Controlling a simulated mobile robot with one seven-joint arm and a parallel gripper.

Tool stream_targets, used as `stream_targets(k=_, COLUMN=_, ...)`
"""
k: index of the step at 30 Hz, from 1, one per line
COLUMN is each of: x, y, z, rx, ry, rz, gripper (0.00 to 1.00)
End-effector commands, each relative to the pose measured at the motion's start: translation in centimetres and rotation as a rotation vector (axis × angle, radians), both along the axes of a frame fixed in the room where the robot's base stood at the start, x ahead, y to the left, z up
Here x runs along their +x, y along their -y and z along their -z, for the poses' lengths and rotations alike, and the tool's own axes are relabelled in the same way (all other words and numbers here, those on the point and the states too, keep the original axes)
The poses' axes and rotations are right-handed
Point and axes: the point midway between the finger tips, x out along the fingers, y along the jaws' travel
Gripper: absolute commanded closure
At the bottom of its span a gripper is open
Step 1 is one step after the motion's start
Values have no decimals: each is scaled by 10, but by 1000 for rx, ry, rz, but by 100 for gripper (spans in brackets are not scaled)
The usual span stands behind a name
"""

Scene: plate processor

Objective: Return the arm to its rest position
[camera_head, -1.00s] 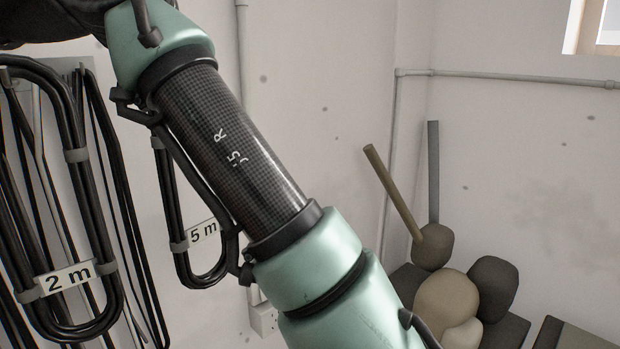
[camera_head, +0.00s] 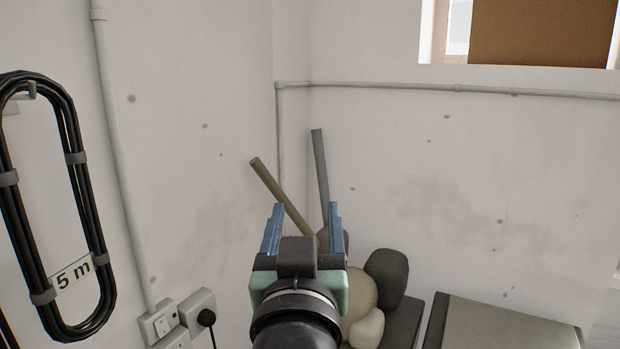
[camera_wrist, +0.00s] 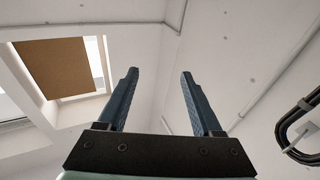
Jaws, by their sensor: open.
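My gripper (camera_head: 303,222) is in the lower middle of the head view, its two blue fingers apart and pointing up. Nothing is between them. The wrist view also shows my gripper (camera_wrist: 158,80) open and empty, with the bare wall and ceiling behind it. The gripper hides part of the pile of sacks in the corner in the head view.
Rounded sacks (camera_head: 386,276) and two upright poles (camera_head: 320,175) are in the corner. A grey-topped box (camera_head: 500,325) stands to the right. A coiled cable marked 5 m (camera_head: 85,200) hangs on the left wall above sockets (camera_head: 197,310). A pipe (camera_head: 400,86) runs along the wall.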

Motion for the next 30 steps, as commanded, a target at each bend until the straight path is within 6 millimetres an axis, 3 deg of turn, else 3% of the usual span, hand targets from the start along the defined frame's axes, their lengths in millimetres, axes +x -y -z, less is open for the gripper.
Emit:
stream_targets(k=1, x=-4, y=5, z=25, rx=16, ry=-76, rz=-2, gripper=33)
stream_targets(k=5, x=-19, y=15, z=82, rx=48, ry=-255, rz=-16, gripper=33)
stream_targets(k=14, x=-42, y=14, z=46, rx=39, ry=99, rz=-21, gripper=33)
stream_targets(k=24, x=-120, y=14, z=8, rx=31, ry=544, rz=-27, gripper=33)
stream_targets(k=30, x=-144, y=14, z=-4, rx=30, ry=647, rz=-28, gripper=33)
